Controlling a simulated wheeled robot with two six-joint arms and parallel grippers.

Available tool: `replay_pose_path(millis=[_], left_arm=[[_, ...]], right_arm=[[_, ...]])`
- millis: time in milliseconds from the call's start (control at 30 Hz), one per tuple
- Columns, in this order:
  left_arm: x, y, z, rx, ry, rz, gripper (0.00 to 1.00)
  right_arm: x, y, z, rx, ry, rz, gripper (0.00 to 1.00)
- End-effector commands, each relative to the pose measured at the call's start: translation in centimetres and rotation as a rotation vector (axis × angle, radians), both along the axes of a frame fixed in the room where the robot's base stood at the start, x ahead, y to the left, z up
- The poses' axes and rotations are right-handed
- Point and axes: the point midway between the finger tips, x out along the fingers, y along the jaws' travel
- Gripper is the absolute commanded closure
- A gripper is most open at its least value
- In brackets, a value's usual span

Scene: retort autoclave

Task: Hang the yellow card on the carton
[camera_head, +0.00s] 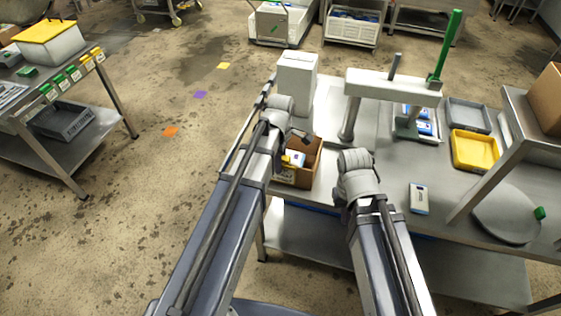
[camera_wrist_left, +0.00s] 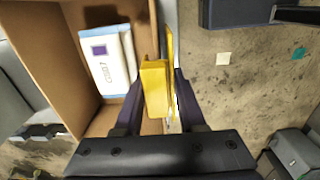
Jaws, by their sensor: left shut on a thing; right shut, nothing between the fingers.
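The yellow card (camera_head: 293,160) is in my left gripper (camera_head: 288,162), at the carton's left side in the head view. In the left wrist view, the fingers of my left gripper (camera_wrist_left: 155,105) are shut on the yellow card (camera_wrist_left: 155,85), a thick block beside a thin plate with a narrow gap. The card lines up with the carton's wall (camera_wrist_left: 153,25); I cannot tell whether it straddles it. The open brown carton (camera_head: 314,160) holds white-and-blue packs (camera_wrist_left: 108,60). My right gripper (camera_head: 343,203) is shut and empty at the bench's front edge, mostly hidden by its arm.
A tall white box (camera_head: 296,80) stands behind the carton. A white-topped frame (camera_head: 385,82) stands on the bench, with grey (camera_head: 468,115) and yellow (camera_head: 474,152) trays to its right. A pack (camera_head: 419,199) lies on clear bench. A side table (camera_head: 50,85) carries coloured cards.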

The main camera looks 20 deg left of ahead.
Motion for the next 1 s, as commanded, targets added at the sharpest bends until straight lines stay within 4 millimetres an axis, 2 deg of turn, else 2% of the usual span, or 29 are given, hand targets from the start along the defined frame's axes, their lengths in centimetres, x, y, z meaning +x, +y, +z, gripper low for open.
replay_pose_path(millis=[333, 367, 600, 667, 1000], left_arm=[[0.00, 0.00, -0.28, 0.000, 0.000, 0.000, 1.00], [0.00, 0.00, -0.28, 0.000, 0.000, 0.000, 0.60], [0.00, 0.00, -0.28, 0.000, 0.000, 0.000, 0.33], [0.00, 0.00, -0.28, 0.000, 0.000, 0.000, 0.26], [0.00, 0.00, -0.07, 0.000, 0.000, 0.000, 0.26]], right_arm=[[0.00, 0.00, -0.28, 0.000, 0.000, 0.000, 1.00], [0.00, 0.00, -0.28, 0.000, 0.000, 0.000, 1.00], [0.00, 0.00, -0.28, 0.000, 0.000, 0.000, 1.00], [0.00, 0.00, -0.28, 0.000, 0.000, 0.000, 1.00], [0.00, 0.00, -0.07, 0.000, 0.000, -0.001, 1.00]])
